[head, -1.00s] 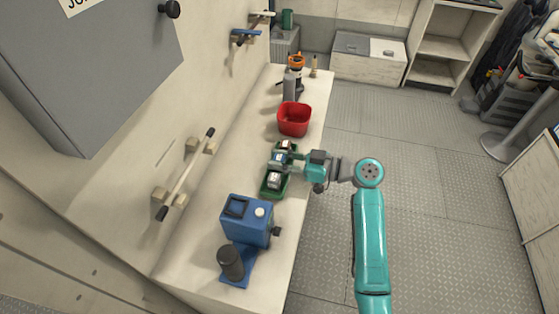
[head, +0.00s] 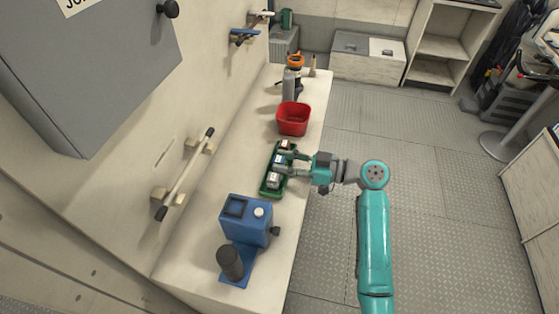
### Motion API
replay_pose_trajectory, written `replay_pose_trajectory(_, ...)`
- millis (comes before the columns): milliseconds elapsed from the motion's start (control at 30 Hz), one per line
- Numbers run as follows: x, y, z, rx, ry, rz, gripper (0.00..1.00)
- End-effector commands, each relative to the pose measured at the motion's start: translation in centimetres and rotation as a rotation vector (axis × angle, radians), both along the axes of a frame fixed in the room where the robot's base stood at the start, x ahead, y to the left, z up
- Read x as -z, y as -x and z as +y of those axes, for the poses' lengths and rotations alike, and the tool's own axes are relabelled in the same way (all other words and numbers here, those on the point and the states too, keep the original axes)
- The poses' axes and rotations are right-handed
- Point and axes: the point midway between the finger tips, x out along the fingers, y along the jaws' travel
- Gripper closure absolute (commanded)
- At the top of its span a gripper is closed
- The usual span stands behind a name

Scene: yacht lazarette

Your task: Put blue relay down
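The blue relay (head: 279,160) sits in the middle of a long green tray (head: 264,191) on the bench. A relay with a reddish top (head: 285,145) is at the far end of the tray, and a grey-white relay (head: 273,180) is at its near end. My gripper (head: 286,161) reaches in from the right with its fingers spread open. One finger is on the far side of the blue relay and one on the near side. I cannot tell whether a finger still touches it.
A red bin (head: 293,120) stands beyond the tray. A blue machine (head: 246,222) with a dark cylinder (head: 230,262) stands on the near part of the bench. A grey bottle and an orange-topped tool (head: 295,64) are at the far end. Floor to the right is open.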

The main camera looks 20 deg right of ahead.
Motion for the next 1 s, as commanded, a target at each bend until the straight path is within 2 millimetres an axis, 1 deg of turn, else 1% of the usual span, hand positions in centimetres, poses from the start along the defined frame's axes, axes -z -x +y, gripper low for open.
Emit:
replay_pose_trajectory(33, 0.0, 0.5, -0.9, 0.004, 0.001, 0.000, 0.62)
replay_pose_trajectory(300, -0.3, 3.7, -5.2, 0.004, 0.000, 0.000, 0.62)
replay_pose_trajectory(500, -0.5, 5.4, -7.5, 0.002, -0.001, 0.000, 0.62)
replay_pose_trajectory(700, -0.5, 6.1, -8.3, 0.000, 0.000, 0.000, 0.62)
replay_pose_trajectory(1000, -0.5, 6.2, -8.4, 0.000, 0.000, 0.000, 0.62)
